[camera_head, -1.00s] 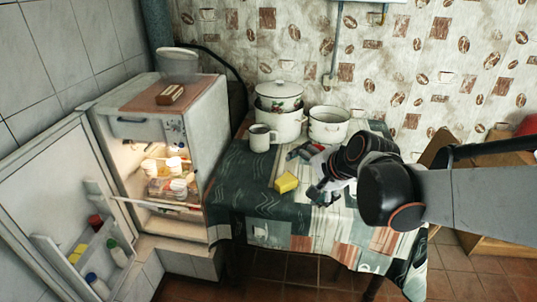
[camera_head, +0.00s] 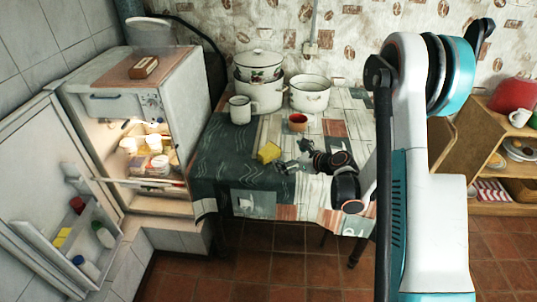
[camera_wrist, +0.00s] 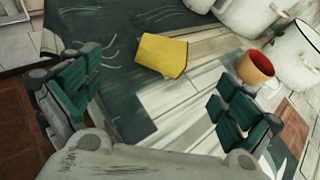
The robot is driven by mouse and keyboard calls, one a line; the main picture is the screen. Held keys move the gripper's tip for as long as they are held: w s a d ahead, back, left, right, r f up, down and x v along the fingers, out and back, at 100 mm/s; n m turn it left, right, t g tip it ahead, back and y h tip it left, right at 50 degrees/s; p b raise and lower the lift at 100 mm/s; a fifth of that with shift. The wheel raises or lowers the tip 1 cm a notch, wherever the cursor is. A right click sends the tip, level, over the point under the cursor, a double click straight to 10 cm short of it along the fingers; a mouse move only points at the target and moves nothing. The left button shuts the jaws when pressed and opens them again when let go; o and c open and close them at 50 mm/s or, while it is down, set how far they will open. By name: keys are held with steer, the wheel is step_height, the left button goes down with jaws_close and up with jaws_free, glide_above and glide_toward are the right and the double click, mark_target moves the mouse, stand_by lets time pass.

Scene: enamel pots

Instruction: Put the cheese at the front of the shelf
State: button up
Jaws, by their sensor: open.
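In the wrist view the cheese (camera_wrist: 162,55) lies ahead of and between my spread fingers, apart from both. My gripper (camera_head: 292,158) is open and empty, just right of the cheese in the head view. Its two dark green finger pads flank the wrist view (camera_wrist: 160,102). The open fridge (camera_head: 150,160) at left has lit, filled inner shelves. A wooden shelf unit (camera_head: 462,150) stands at the right. Which shelf is meant I cannot tell.
A white mug (camera_head: 240,109), stacked pots (camera_head: 260,93), another pot (camera_head: 310,94) and a small red-orange cup (camera_head: 298,122) stand on the table behind the cheese. The fridge door (camera_head: 40,190) stands open at left, with bottles in its rack. Tiled floor lies clear in front.

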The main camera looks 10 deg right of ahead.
steer(key=shift+w+d+f+m, duration=0.1)
steer(key=shift+d+f+m, duration=0.1)
steer(key=shift+f+m, duration=0.35)
steer(key=shift+w+d+f+m, duration=0.15)
steer(key=shift+f+m, duration=0.2)
steer(key=shift+f, duration=0.35)
steer(key=b, duration=0.1)
glide_toward(269, 150)
steer(key=w+a+f, duration=0.2)
steer(key=w+f, duration=0.1)
steer(key=shift+w+a+f, duration=0.15)
steer(key=shift+w+f, duration=0.05)
steer(key=shift+f, duration=0.15)
steer(key=w, duration=0.1)
steer(key=w+a+b, duration=0.1)
steer(key=w, duration=0.1)
steer(key=w+a+f+b, duration=0.1)
steer(key=w, duration=0.1)
steer(key=shift+a, duration=0.15)
steer(key=c, duration=1.4)
steer(key=shift+r, duration=0.15)
